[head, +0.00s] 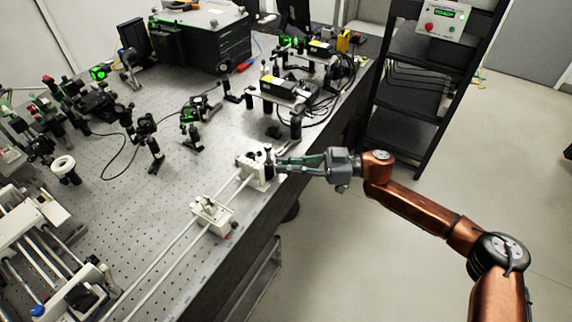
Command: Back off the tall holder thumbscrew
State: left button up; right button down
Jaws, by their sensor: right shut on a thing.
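The tall holder (257,177) is a white block at the far end of a pair of pale rails, near the bench's right edge. A dark upright part stands at its right side, where the thumbscrew seems to be; the screw itself is hidden by my fingers or too small to make out. My right gripper (277,164) reaches in from the right, with its fingers level against that side of the holder. It is shut on what appears to be the thumbscrew. My left gripper is not in view.
A second, lower white holder (213,216) sits nearer on the rails (165,252). The perforated bench (130,205) carries several optical mounts behind and to the left. Black laser modules (283,90) with cables stand beyond my gripper. The floor (400,240) at right is open; a black rack (405,125) stands behind.

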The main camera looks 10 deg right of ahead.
dwell(0.3)
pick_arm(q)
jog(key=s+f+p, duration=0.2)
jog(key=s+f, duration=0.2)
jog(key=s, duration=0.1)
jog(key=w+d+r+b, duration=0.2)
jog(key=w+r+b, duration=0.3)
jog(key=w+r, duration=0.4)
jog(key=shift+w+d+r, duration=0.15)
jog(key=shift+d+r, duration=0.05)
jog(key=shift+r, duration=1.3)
pick_arm(e)
jog(key=shift+s+f+n, duration=0.1)
jog(key=shift+n, duration=6.4)
jog(key=shift+f+n, duration=0.1)
jog(key=shift+n, duration=6.4)
